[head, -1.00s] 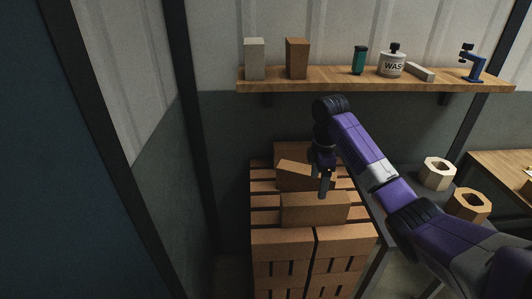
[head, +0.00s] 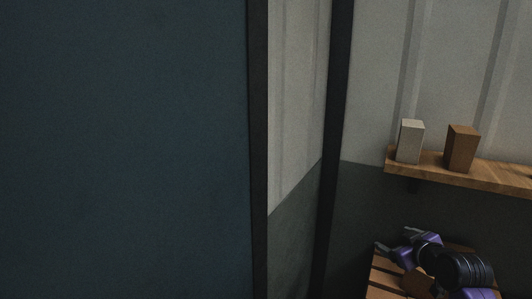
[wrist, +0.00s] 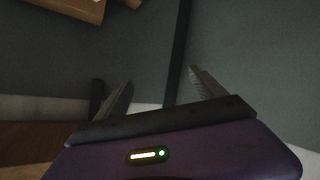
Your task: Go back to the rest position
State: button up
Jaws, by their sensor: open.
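Behind the fingers are a dark wall and a black post. My arm bends back toward the bottom right of the head view.
A wooden shelf (head: 485,176) above holds a pale block (head: 410,142) and a brown block (head: 461,150). A dark blue wall (head: 125,150) fills the left.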

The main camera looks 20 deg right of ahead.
jog(key=s+a+f+m+t+h, duration=0.1)
jog(key=s+a+m+t, duration=0.3)
jog(key=a, duration=0.6)
jog(key=s+a+m+t+h, duration=0.1)
jog(key=s+a+m, duration=0.1)
jog(key=s+a, duration=0.6)
jog(key=s+a+f+n+y, duration=0.1)
jog(key=s+a+y, duration=0.1)
jog(key=s+a, duration=0.4)
jog(key=s+a+f+n+g+y, duration=0.1)
jog(key=s+a, duration=0.5)
jog(key=s, duration=0.7)
jog(key=s+a+f+n+g+y+b, duration=0.1)
jog(key=s+a+n+y, duration=0.2)
jog(key=s+a, duration=0.3)
jog(key=s, duration=0.4)
jog(key=shift+a+f, duration=0.3)
